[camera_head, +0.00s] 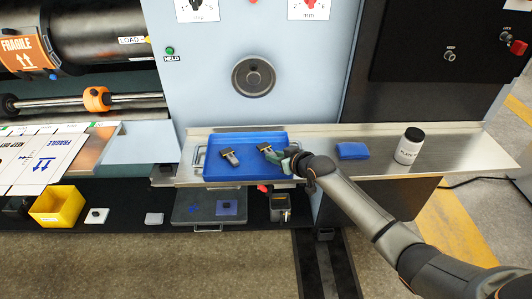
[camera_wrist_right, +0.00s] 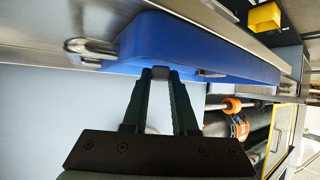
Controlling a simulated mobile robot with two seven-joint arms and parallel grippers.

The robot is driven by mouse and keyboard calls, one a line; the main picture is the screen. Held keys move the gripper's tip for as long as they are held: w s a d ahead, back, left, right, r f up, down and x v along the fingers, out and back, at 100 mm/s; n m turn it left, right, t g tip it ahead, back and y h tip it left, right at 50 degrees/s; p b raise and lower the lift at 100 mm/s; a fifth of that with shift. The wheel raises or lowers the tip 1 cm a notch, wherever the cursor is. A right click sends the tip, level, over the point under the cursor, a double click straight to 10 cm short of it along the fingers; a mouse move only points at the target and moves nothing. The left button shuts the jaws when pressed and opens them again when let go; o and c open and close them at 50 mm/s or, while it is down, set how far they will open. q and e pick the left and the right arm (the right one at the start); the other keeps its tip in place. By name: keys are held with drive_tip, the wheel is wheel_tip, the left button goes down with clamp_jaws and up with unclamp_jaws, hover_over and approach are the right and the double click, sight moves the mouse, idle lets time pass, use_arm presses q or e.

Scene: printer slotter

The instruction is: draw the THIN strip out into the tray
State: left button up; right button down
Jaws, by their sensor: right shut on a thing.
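A blue tray (camera_head: 245,138) lies on the metal shelf below the grey machine panel. In it, on the left, is a small piece with a dark head and a light grey stem (camera_head: 231,158). A similar dark-headed piece (camera_head: 266,149) is at the tray's right side. My right gripper (camera_head: 284,158) reaches over the tray's right part and is shut on this right piece. In the right wrist view, the fingertips (camera_wrist_right: 160,74) close on a small grey part in front of the blue tray wall (camera_wrist_right: 200,50). I cannot tell which piece is the thin strip. My left gripper is not in view.
A blue block (camera_head: 352,151) and a white jar with a dark lid (camera_head: 409,146) stand on the shelf to the right. A yellow bin (camera_head: 58,206) sits at the lower left. A round dark knob (camera_head: 254,76) is on the panel above the tray.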

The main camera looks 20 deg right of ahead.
drive_tip(key=shift+f+b, duration=0.3)
drive_tip(key=shift+f, duration=0.25)
drive_tip(key=c, duration=0.6)
unclamp_jaws()
drive_tip(key=p+v, duration=0.2)
drive_tip(key=v, duration=1)
drive_tip(key=shift+s+d+r, duration=0.1)
drive_tip(key=shift+s+r, duration=0.05)
drive_tip(key=shift+s, duration=0.1)
